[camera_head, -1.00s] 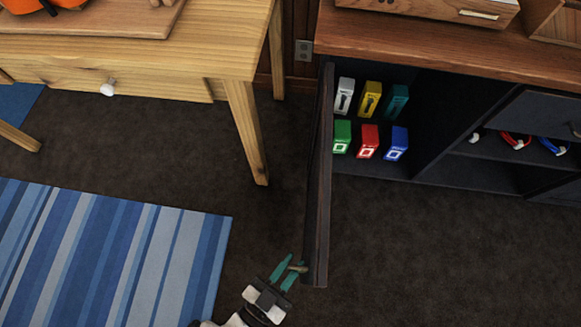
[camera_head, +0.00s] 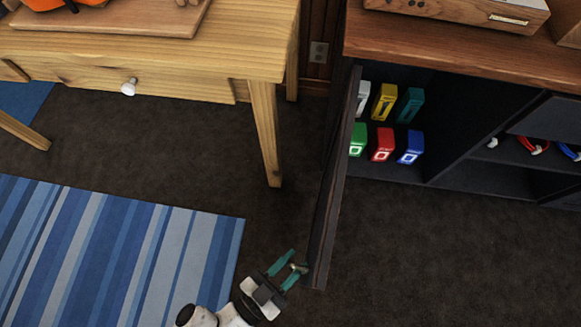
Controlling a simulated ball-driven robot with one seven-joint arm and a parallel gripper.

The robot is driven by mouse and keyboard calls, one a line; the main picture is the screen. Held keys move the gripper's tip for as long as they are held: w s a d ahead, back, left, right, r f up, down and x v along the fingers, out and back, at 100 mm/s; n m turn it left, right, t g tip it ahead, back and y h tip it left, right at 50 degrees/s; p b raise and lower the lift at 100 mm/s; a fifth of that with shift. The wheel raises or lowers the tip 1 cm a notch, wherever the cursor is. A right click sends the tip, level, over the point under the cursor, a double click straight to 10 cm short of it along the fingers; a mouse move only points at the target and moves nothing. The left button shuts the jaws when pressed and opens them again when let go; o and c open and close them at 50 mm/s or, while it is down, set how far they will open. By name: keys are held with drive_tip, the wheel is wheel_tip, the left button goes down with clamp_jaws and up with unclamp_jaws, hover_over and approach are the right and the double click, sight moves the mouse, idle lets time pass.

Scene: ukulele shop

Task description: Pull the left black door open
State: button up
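The left black door (camera_head: 330,185) of the dark cabinet stands swung wide open, seen nearly edge-on, with its free edge toward me. A small pale handle (camera_head: 297,267) sticks out to the left near the door's free end. My gripper (camera_head: 296,262) is at this handle, left of the door. Its two teal fingers are apart, with a gap visible between them, and the handle lies at their tips. I cannot tell whether a finger presses on it. The open compartment (camera_head: 403,170) shows several coloured boxes; the door covers part of the leftmost ones.
A wooden table (camera_head: 265,130) with a drawer knob (camera_head: 129,87) stands left of the door, with dark floor between them. A blue striped rug (camera_head: 120,245) lies at lower left. Floor right of the door is clear (camera_head: 450,250).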

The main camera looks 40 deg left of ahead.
drive_tip(key=shift+s, duration=0.1)
drive_tip(key=s+a, duration=0.1)
drive_tip(key=s, duration=0.9)
drive_tip(key=shift+s+a, duration=0.25)
drive_tip(key=shift+a, duration=0.05)
idle(0.3)
